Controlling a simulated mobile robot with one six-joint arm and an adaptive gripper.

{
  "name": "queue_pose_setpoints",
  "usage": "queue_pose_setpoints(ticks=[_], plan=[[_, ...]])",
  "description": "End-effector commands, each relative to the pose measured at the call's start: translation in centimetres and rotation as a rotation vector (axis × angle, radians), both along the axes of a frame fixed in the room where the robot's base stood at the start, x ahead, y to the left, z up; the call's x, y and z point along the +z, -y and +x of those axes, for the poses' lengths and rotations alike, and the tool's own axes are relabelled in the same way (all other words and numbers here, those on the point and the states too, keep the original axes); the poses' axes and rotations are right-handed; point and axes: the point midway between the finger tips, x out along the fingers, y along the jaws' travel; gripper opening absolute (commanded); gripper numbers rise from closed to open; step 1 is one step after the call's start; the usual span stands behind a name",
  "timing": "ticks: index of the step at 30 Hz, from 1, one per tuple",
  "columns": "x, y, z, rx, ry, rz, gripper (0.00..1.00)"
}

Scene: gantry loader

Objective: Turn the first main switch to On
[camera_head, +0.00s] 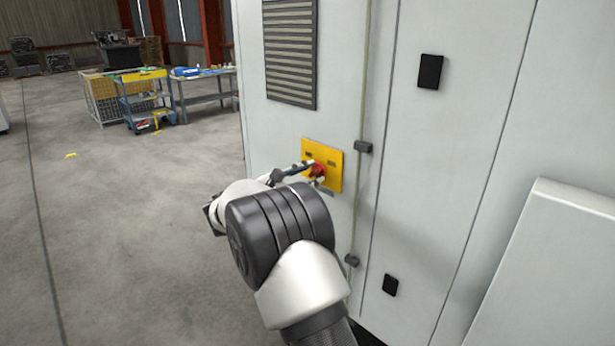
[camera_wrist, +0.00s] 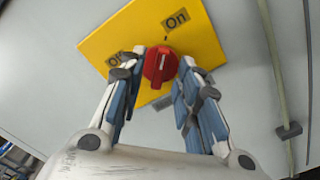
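The main switch is a red rotary knob (camera_wrist: 160,66) on a yellow plate (camera_wrist: 215,48) with "Off" and "On" labels. In the wrist view, the knob's raised ridge runs nearly up and down, its upper end towards the dark tick below the "On" label (camera_wrist: 176,20). The "Off" label (camera_wrist: 116,58) is to its left, partly covered by a finger. In the head view the plate (camera_head: 335,172) is on the cabinet front and the red knob (camera_head: 318,170) is partly covered. My gripper (camera_wrist: 164,62) is open, its fingertips on either side of the knob. Contact is unclear.
The light grey cabinet (camera_head: 420,180) carries a vent grille (camera_head: 290,50), black latches (camera_head: 431,71) and a vertical rod with clamps (camera_head: 362,147). A pale sloping panel (camera_head: 560,260) stands at right.

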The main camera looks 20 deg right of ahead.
Motion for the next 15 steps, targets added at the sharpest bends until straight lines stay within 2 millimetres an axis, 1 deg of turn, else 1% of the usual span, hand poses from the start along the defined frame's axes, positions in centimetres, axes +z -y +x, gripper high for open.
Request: queue_pose_setpoints(ticks=[5, 9, 15], plan=[[0.1, -2.6, -0.8, 0.004, 0.000, 0.000, 0.31], [0.0, -5.6, -1.8, 0.006, 0.000, 0.000, 0.31], [0.1, -9.1, -3.2, 0.004, 0.001, 0.000, 0.31]])
